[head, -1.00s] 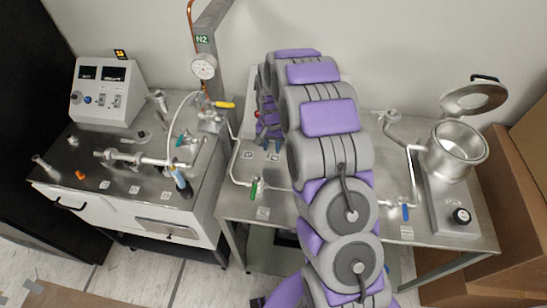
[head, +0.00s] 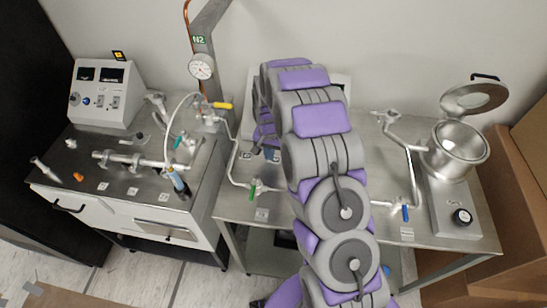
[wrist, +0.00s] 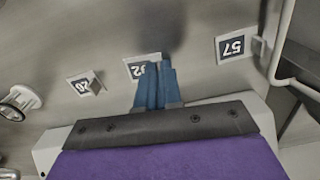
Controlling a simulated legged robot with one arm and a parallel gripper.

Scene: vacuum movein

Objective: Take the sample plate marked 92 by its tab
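The sample plate (wrist: 135,66), a small white square with a dark number patch, lies on the steel bench in the middle of the wrist view. Its number is partly hidden behind my fingers; the visible part fits 92. My gripper (wrist: 158,68) has its two blue fingers close together at the plate's right side, where its tab is. The fingers look shut on the tab, which they mostly hide. In the head view my gripper (head: 272,155) is low over the left part of the middle bench, partly behind my arm.
A plate marked 57 (wrist: 231,47) lies to the right, and another plate (wrist: 84,84) to the left, each with an upright tab. A metal pipe (wrist: 277,60) rises at the right. In the head view, pipework with a green valve (head: 253,187) stands left of my arm.

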